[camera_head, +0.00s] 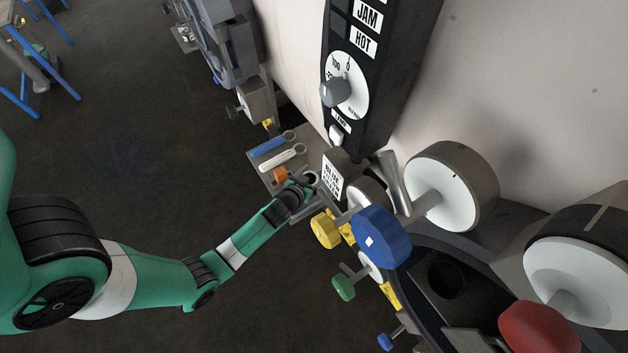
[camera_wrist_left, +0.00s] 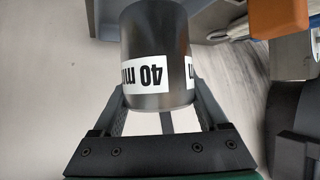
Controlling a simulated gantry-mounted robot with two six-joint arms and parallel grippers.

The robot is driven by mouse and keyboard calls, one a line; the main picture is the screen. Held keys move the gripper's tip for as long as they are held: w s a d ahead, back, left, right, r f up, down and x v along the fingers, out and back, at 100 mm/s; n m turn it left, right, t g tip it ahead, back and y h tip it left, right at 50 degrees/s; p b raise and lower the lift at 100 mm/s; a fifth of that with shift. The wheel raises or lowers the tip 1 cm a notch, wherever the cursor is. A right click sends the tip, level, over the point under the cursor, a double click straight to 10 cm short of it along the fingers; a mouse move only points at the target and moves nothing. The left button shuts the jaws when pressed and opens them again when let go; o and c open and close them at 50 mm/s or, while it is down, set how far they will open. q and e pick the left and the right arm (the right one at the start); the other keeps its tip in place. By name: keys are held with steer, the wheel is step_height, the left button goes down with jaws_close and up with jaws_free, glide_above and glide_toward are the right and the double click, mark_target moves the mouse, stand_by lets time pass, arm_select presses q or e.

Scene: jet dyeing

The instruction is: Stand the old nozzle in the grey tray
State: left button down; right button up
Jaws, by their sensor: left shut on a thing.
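The nozzle (camera_wrist_left: 155,60) is a dark grey cylinder with a white label reading "40 m…", partly cut off. It fills the upper middle of the left wrist view. My left gripper (camera_wrist_left: 160,118) is shut on it, one finger at each side. In the head view my left gripper (camera_head: 303,187) is beside a small grey-brown tray-like surface (camera_head: 266,178); the nozzle's dark round end (camera_head: 311,178) shows only small. I cannot tell whether the nozzle touches that surface. My right gripper is not in view.
A blue wrench (camera_head: 272,143), a white wrench (camera_head: 283,157) and an orange block (camera_head: 280,175) lie on that surface. A black control panel (camera_head: 375,75) stands behind. Yellow (camera_head: 325,230), blue (camera_head: 380,237) and green (camera_head: 344,287) handwheels crowd the right.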

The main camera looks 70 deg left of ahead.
arm_select(q)
steer(key=f, duration=0.1)
steer(key=f+b, duration=0.2)
steer(key=shift+w+a, duration=0.2)
steer(key=shift+w, duration=0.05)
steer(key=shift+f, duration=0.25)
steer(key=shift+f, duration=0.15)
jaws_free()
steer(key=shift+s, duration=0.1)
steer(key=shift+r, duration=0.3)
steer(key=p+v, duration=0.2)
steer(key=v, duration=1)
steer(key=shift+f, duration=0.2)
